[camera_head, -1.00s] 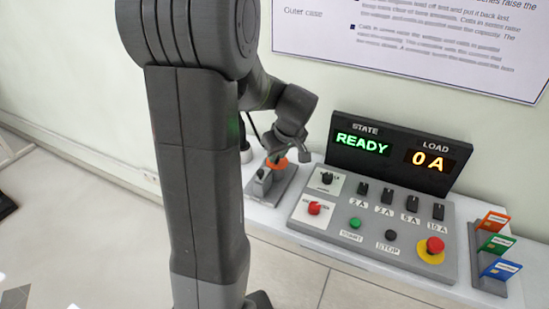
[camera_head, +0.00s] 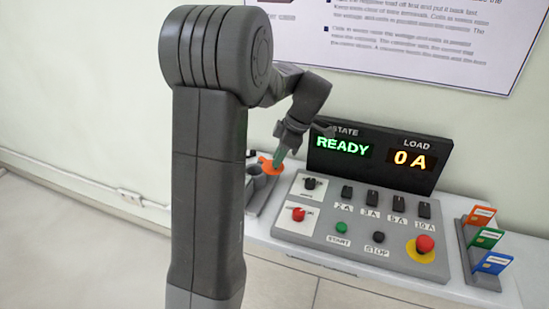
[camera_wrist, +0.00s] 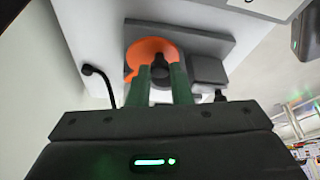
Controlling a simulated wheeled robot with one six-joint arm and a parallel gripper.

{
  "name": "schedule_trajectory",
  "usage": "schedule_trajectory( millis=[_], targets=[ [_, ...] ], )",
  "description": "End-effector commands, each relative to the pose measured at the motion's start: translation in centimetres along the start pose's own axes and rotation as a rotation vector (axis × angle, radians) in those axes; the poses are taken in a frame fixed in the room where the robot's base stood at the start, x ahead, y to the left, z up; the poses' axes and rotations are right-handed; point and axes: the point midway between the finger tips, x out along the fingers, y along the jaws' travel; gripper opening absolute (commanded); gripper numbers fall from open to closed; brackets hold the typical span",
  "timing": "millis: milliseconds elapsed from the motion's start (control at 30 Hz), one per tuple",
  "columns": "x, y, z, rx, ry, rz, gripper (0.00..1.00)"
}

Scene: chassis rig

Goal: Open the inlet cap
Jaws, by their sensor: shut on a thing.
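The inlet cap (camera_head: 271,167) is orange and sits on a grey fixture at the left end of the bench, left of the console. In the wrist view the cap (camera_wrist: 146,48) is a round disc with a small tab at its lower left. A dark round knob (camera_wrist: 160,70) shows in front of it. My gripper (camera_wrist: 160,84) has its green fingers on either side of this knob, shut on the cap. In the head view my gripper (camera_head: 279,158) reaches down to the cap from above. The fingers hide part of the disc; whether the cap is raised is unclear.
The console (camera_head: 360,225) with switches and buttons stands right of the fixture. Its display (camera_head: 378,153) reads READY and 0 A, close to my wrist. A card rack (camera_head: 484,245) stands at the far right. A black cable (camera_wrist: 97,75) runs beside the fixture.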

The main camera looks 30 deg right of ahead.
Motion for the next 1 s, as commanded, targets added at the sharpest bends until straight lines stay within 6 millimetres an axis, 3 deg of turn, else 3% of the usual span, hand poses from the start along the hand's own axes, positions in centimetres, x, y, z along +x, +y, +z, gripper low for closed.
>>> schedule_trajectory(
  millis=[300, 867, 900, 1000],
  targets=[
    [-0.24, 0.81, 0.49, -0.119, -0.001, -0.048, 0.00],
    [-0.21, 0.92, 0.58, -0.144, 0.000, -0.059, 0.00],
    [-0.21, 0.92, 0.58, -0.143, 0.000, -0.059, 0.24],
    [-0.21, 0.92, 0.58, -0.143, 0.000, -0.059, 0.40]
  ],
)
